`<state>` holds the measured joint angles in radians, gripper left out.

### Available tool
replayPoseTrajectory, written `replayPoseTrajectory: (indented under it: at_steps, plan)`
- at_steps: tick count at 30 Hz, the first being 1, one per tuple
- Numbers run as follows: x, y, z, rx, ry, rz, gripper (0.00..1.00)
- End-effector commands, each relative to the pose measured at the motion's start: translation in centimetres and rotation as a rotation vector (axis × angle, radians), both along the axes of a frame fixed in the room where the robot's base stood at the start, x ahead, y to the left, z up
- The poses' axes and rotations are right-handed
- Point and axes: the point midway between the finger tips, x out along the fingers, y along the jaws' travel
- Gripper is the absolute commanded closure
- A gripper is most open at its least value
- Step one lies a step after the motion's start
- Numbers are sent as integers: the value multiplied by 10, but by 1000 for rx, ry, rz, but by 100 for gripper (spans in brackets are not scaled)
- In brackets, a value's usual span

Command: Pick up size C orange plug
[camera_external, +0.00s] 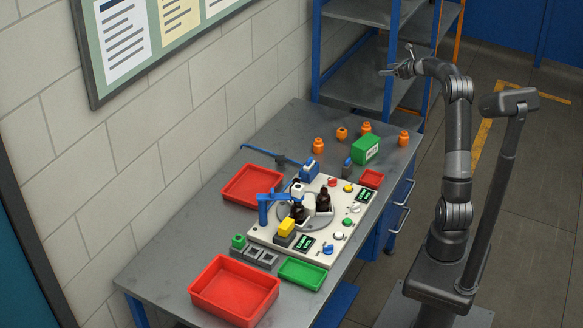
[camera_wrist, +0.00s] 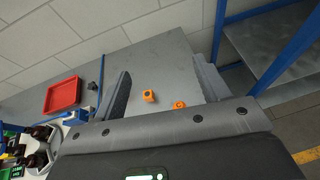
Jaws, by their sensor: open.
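Several orange plugs stand on the far part of the grey table: one at the left (camera_external: 318,145), one beside it (camera_external: 342,133), one toward the back (camera_external: 366,128) and one near the right edge (camera_external: 404,138). I cannot read their size letters. Two orange plugs show in the wrist view, one left (camera_wrist: 149,96) and one right (camera_wrist: 179,104), seen between my fingers. My gripper (camera_external: 397,62) is open and empty, raised well above the table's far end, near the shelf. Its two fingers also frame the wrist view (camera_wrist: 163,70).
A green box (camera_external: 365,150) stands close to the plugs. A white station (camera_external: 262,235) with dark bottles (camera_external: 323,201) and a blue clamp fills the middle. Red trays (camera_external: 254,186) and a green tray (camera_external: 302,272) surround it. A blue-framed shelf (camera_external: 358,80) stands behind the table.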

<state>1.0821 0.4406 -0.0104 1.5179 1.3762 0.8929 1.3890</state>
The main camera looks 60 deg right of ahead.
Motion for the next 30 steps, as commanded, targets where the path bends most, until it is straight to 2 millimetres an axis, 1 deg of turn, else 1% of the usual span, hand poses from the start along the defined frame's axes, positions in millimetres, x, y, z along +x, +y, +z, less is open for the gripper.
replayPoseTrajectory:
  at_steps: [1, 5, 8, 9, 11, 12, 14, 15, 18, 21, 26, 28, 30]
  plan:
    - [0, 0, -22, 10, 3, -1, 32]
    - [0, 2, -76, 7, 5, 2, 32]
    - [0, 2, -123, 7, 7, 2, 32]
    - [0, 2, -143, 8, 7, 2, 32]
    - [0, 3, -172, 7, 7, 3, 32]
    - [0, 3, -192, 8, 7, 4, 32]
    - [0, 3, -220, 6, 6, 4, 32]
    - [0, 3, -237, 5, 6, 3, 32]
    - [0, 3, -269, 0, 6, 5, 32]
    - [1, 3, -289, -3, 4, 5, 32]
    - [3, 3, -304, -5, 4, 7, 32]
    - [9, 2, -308, -6, 4, 8, 32]
    - [20, 2, -312, -7, 3, 9, 32]
